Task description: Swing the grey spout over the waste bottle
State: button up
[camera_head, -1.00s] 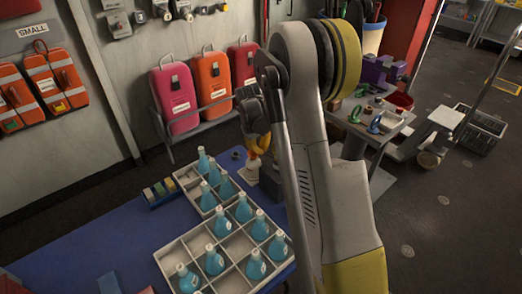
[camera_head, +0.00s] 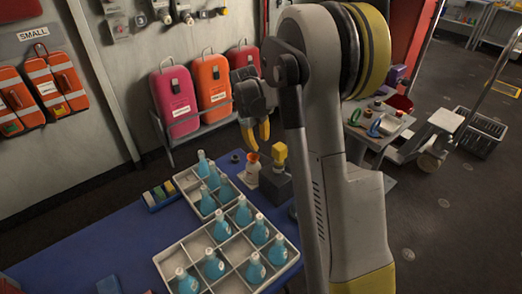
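My gripper (camera_head: 257,141) hangs above the far right corner of the blue table, with two yellow fingers pointing down. The fingers are apart with a gap between them, and nothing shows in the gap. Below it stands a small white bottle (camera_head: 252,173) with an orange mouth, which looks like the waste bottle. Just right of the bottle is a dark block (camera_head: 275,187) with a yellow knob-like piece (camera_head: 279,154) on top. The gripper is up and left of this piece, apart from it. I cannot clearly make out the grey spout against the block.
White divided trays (camera_head: 203,253) with several blue flasks (camera_head: 221,226) fill the table (camera_head: 110,232) in front of the bottle. A small block with coloured strips (camera_head: 160,194) and a dark ring (camera_head: 235,158) lie nearby. A cluttered side table (camera_head: 376,140) stands behind my arm.

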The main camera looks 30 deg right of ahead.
jog(key=v, duration=0.5)
jog(key=shift+f, duration=0.1)
